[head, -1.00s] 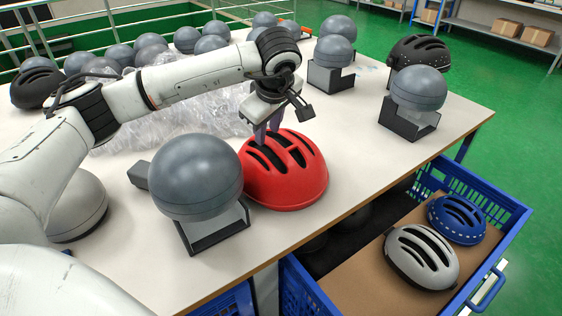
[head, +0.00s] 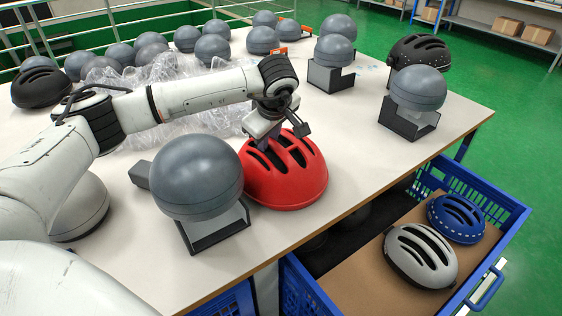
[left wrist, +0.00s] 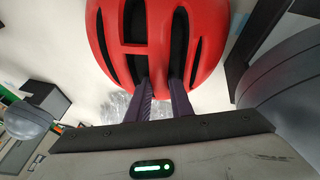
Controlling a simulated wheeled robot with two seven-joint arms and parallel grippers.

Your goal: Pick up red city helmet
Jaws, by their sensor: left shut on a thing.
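The red city helmet (head: 287,176) rests on the white table, right of a large grey headform ball. My left gripper (head: 268,141) is over its upper back part, fingers pointing down. In the left wrist view the red helmet (left wrist: 160,40) fills the upper middle. There the two purple fingers of the left gripper (left wrist: 162,92) reach into the helmet's vents, with a strip of red shell between them, and are shut on it. The fingertips are partly hidden in the vents. My right gripper is not in view.
A grey headform ball (head: 197,175) on a black stand is close beside the helmet. Other headforms (head: 418,90) stand at the right and back. A blue crate (head: 508,215) beside the table holds a white helmet (head: 421,256) and a blue helmet (head: 457,218). Clear plastic wrap (head: 170,130) lies behind the arm.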

